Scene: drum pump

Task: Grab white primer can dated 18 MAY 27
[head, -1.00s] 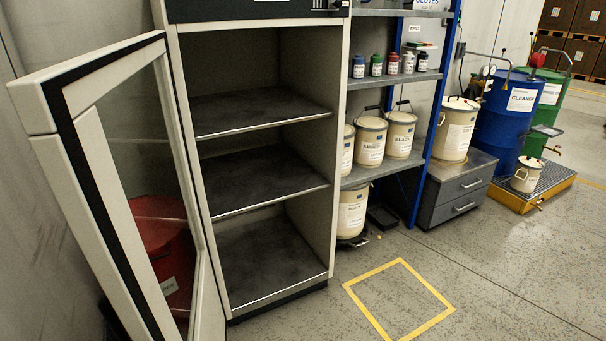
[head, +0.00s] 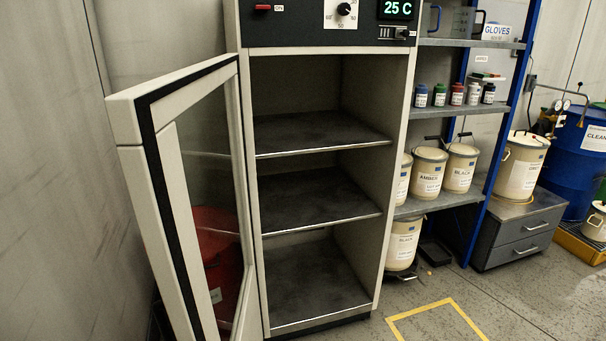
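Several cream cans with white labels stand on and under the shelf rack. One labelled AMBER (head: 429,172) and one labelled BLACK (head: 461,168) are on the middle shelf, with another cream can (head: 403,180) partly hidden by the cabinet's side. A further can labelled BLACK (head: 403,244) stands below them. Small bottles stand on the shelf above, including a white one (head: 472,94). The dates on the labels are too small to read, and I cannot pick out a can marked as white primer. Neither of my grippers is in view.
An empty cabinet (head: 318,228) reading 25 C stands with its glass door (head: 130,120) open to the left. A large cream can (head: 522,168) sits on a grey drawer unit (head: 520,228). A yellow floor square (head: 440,305) is clear. A blue drum (head: 575,165) stands at right.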

